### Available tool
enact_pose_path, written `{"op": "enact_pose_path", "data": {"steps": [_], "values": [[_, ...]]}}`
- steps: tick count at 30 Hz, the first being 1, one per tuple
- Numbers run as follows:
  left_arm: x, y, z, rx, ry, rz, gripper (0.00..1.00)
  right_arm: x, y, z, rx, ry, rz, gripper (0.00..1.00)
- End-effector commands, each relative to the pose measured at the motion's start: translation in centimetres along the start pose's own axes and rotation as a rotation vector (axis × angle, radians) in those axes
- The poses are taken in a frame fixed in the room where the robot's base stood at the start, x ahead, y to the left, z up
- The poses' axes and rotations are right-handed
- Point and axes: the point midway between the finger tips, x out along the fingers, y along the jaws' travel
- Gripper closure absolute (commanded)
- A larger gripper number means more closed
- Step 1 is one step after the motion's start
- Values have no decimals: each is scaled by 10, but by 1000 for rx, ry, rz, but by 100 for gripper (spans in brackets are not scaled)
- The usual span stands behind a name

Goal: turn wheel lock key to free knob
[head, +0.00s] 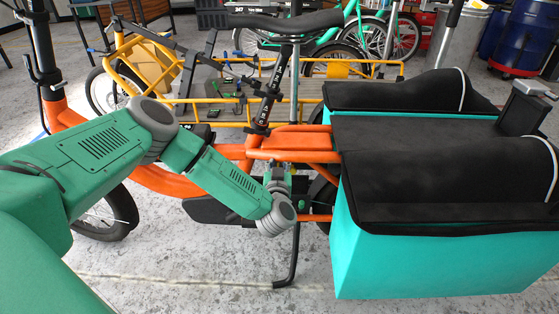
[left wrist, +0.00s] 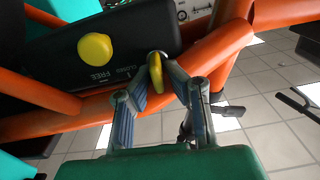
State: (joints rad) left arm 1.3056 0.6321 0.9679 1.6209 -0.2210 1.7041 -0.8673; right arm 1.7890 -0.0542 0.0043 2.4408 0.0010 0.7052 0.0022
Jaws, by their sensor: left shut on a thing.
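In the left wrist view, a yellow key (left wrist: 156,75), seen nearly edge-on, sits at the lower edge of a black lock housing (left wrist: 125,33). My left gripper (left wrist: 157,80) is shut on this key, one finger on each side. A round yellow knob (left wrist: 95,47) is on the housing to the left of the key, apart from the gripper. The white word FREE is printed below the knob. In the head view my left gripper (head: 280,177) reaches in under the orange bike frame (head: 290,140); key and knob cannot be made out there. My right gripper is not in view.
Orange frame tubes (left wrist: 225,55) run close around the gripper. In the head view, teal cargo boxes with black covers (head: 435,190) stand right of the gripper, and a black kickstand (head: 292,255) reaches the floor below. A black saddle (head: 290,22) is above. Other bikes stand behind.

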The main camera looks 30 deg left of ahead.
Motion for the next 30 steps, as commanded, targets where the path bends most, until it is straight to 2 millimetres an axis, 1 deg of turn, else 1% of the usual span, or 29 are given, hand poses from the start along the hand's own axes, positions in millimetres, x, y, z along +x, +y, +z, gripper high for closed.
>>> {"op": "enact_pose_path", "data": {"steps": [1, 5, 9, 15, 22, 30], "values": [[-1, 1, -1, 20, -3, 5, 100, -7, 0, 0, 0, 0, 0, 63], [-2, 3, -5, 82, -2, 10, 100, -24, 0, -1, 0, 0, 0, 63], [-2, 6, -6, 185, 0, 13, 100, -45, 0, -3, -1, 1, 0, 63], [-2, 8, -3, 369, 1, 12, 100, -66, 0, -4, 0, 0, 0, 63], [-3, 10, 0, 587, 2, 14, 100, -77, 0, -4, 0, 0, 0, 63], [-4, 12, 4, 843, 1, 14, 100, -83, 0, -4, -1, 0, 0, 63]]}}
